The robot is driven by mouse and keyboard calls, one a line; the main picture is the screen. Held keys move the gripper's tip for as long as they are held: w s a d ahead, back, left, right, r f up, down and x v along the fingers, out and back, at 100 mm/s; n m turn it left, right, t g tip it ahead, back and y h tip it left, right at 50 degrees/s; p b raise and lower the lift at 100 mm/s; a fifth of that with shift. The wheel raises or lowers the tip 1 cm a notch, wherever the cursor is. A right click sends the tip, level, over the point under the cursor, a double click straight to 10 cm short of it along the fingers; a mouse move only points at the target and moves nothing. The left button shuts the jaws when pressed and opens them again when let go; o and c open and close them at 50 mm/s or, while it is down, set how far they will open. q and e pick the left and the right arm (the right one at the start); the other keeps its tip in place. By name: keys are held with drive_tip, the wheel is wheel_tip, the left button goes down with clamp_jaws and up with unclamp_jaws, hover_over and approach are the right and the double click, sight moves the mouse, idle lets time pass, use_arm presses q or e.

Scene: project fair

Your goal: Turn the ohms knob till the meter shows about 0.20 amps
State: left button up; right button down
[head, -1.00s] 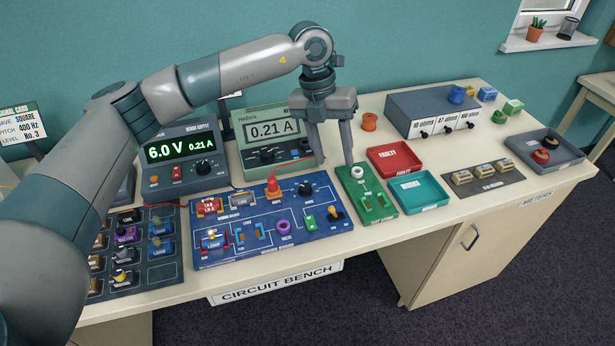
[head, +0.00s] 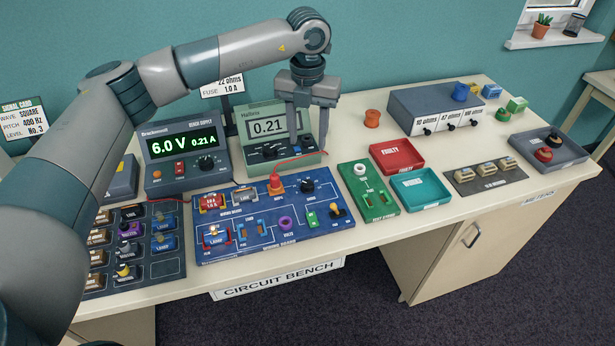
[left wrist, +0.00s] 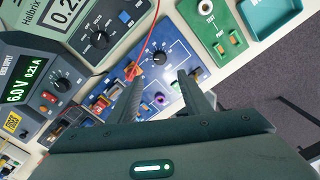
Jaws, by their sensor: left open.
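The ohms knob (head: 307,186) is a black dial at the upper right of the blue wiring board (head: 240,250). It also shows in the left wrist view (left wrist: 159,57), just beyond the fingertips. The grey-green meter (head: 278,109) behind the board reads 0.21; its unit is hidden in the head view. My left gripper (head: 307,143) is open and empty, pointing down in front of the meter's right side. Its fingers appear above and behind the knob, apart from it. My right gripper is not in view.
A red lead (head: 300,160) runs from the red plug on the board towards the meter, near my fingers. The bench supply (head: 183,158) shows 6.0 V and 0.21 A. The green test stand (head: 372,205), red tray (head: 397,168) and teal tray (head: 420,205) stand to the right.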

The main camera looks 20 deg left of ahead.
sight(307, 183)
use_arm(q)
wheel_tip(307, 183, down, 14)
drive_tip(key=p, duration=0.5)
drive_tip(key=shift+r, duration=0.15)
drive_tip(key=shift+f, duration=0.6)
drive_tip(key=c, duration=1)
